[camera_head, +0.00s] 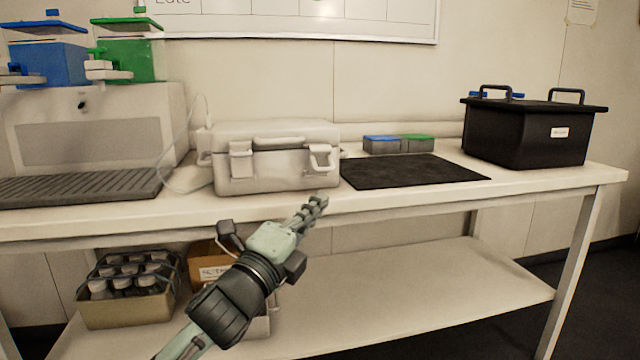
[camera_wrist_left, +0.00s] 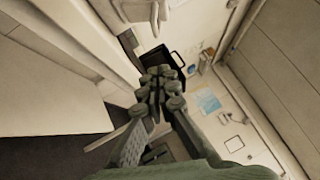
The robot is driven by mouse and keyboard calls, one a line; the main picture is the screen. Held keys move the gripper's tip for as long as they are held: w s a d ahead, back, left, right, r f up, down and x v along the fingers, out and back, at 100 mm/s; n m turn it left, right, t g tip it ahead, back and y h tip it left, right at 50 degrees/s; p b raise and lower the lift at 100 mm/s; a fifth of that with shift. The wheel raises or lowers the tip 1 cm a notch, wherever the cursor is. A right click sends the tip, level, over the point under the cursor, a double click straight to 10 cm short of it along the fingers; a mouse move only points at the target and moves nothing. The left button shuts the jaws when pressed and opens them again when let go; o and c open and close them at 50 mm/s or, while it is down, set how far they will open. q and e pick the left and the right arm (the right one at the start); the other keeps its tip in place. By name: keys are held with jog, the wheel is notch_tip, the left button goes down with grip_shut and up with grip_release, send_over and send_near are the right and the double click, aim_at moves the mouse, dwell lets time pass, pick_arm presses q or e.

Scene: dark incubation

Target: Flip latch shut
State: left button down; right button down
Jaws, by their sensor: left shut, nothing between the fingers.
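A pale grey case (camera_head: 275,165) stands closed on the bench in the head view. It has a handle (camera_head: 279,142) at the front and two latches. The left latch (camera_head: 241,161) lies against the case front. The right latch (camera_head: 321,157) looks tilted out from the front, like an open loop. My left gripper (camera_head: 316,204) is shut and empty, in front of the bench edge, below and just left of the right latch. In the left wrist view its closed fingers (camera_wrist_left: 160,82) show in the middle. My right gripper is not in view.
A black mat (camera_head: 413,171) lies right of the case, with blue-lidded (camera_head: 381,144) and green-lidded (camera_head: 417,144) boxes behind it. A black lidded bin (camera_head: 530,135) stands at the right. A crate of bottles (camera_head: 127,305) sits on the lower shelf (camera_head: 400,285).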

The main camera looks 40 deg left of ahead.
pick_arm(q)
jog(key=w+a+r, duration=0.2)
jog(key=w+a, duration=0.1)
jog(key=w, duration=0.2)
jog(key=shift+w+a+r, duration=0.15)
jog(key=shift+w+a, duration=0.05)
jog(key=shift+w, duration=0.2)
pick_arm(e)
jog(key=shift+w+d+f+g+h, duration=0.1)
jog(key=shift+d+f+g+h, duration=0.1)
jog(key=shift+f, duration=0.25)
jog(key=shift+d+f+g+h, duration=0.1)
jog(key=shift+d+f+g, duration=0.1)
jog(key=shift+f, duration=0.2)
